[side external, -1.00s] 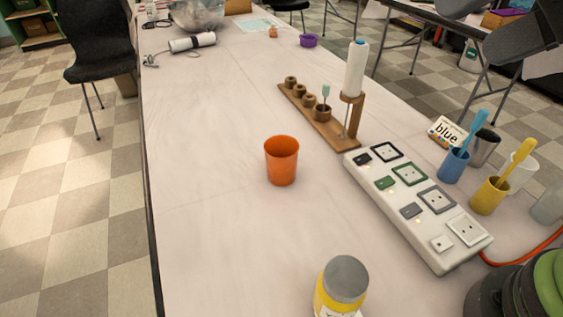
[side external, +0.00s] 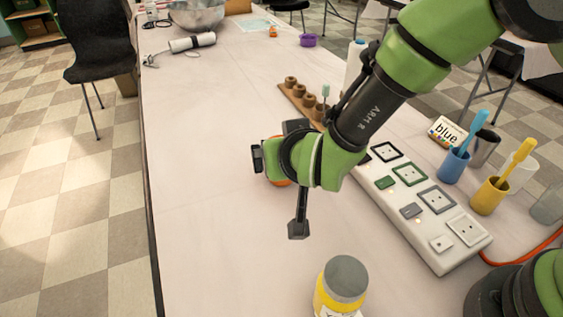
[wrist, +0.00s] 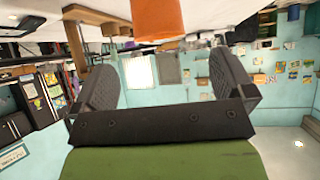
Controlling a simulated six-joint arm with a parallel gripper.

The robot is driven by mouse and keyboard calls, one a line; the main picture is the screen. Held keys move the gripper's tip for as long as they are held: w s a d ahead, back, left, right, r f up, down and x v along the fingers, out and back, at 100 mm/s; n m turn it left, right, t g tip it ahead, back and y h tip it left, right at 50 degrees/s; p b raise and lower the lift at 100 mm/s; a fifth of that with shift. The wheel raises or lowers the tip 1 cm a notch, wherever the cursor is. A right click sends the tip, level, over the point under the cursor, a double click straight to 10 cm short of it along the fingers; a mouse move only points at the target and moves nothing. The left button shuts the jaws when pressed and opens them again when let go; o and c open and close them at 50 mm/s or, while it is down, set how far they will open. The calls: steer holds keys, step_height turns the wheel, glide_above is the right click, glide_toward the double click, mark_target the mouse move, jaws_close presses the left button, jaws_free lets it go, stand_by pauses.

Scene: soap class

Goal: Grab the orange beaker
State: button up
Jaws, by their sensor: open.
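The orange beaker (side external: 281,183) stands on the white table, mostly hidden behind my gripper in the side view. In the wrist view the orange beaker (wrist: 157,19) shows at the top edge, cut off by the frame. My gripper (side external: 274,145) is open, low over the table at the beaker. In the wrist view the two dark fingers of my gripper (wrist: 165,75) are spread wide with nothing gripped. The beaker appears past the fingertips, between their lines; I cannot tell the exact gap.
A power strip (side external: 438,222) lies to the right, near my arm. A yellow jar (side external: 341,290) stands in front. A wooden rack (side external: 292,97) is behind. Blue (side external: 453,165) and yellow (side external: 489,196) cups with brushes stand far right.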

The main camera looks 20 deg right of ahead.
steer(key=x, duration=0.8)
steer(key=shift+w+d+f, duration=0.15)
steer(key=shift+d+f, duration=0.05)
steer(key=shift+f, duration=0.15)
steer(key=c, duration=1)
